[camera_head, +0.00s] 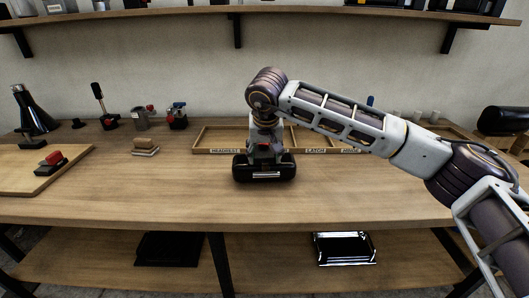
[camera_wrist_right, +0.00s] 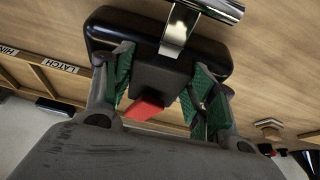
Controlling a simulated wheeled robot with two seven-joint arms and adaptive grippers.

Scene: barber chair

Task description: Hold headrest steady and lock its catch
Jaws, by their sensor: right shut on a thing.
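The black padded headrest (camera_head: 250,173) lies near the middle of the bench, in front of the labelled wooden tray. In the right wrist view the headrest (camera_wrist_right: 215,62) shows a chrome bar (camera_wrist_right: 180,25) and a dark central block. A red catch lever (camera_wrist_right: 145,109) sticks out from that block, tilted toward my palm. My right gripper (camera_head: 264,148) comes down on the headrest from above. In the wrist view its green-padded fingers (camera_wrist_right: 160,85) stand on both sides of the central block, shut on it. Exact finger contact is partly hidden. My left gripper is not in view.
The wooden tray (camera_head: 335,151) has HEADREST, LATCH and HINGE labels. A board (camera_head: 70,155) at left carries a red-topped black piece (camera_head: 52,160). Bottles, tools and a small block stack (camera_head: 146,146) stand at back left. Bench front is clear. A shelf (camera_head: 300,14) hangs above.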

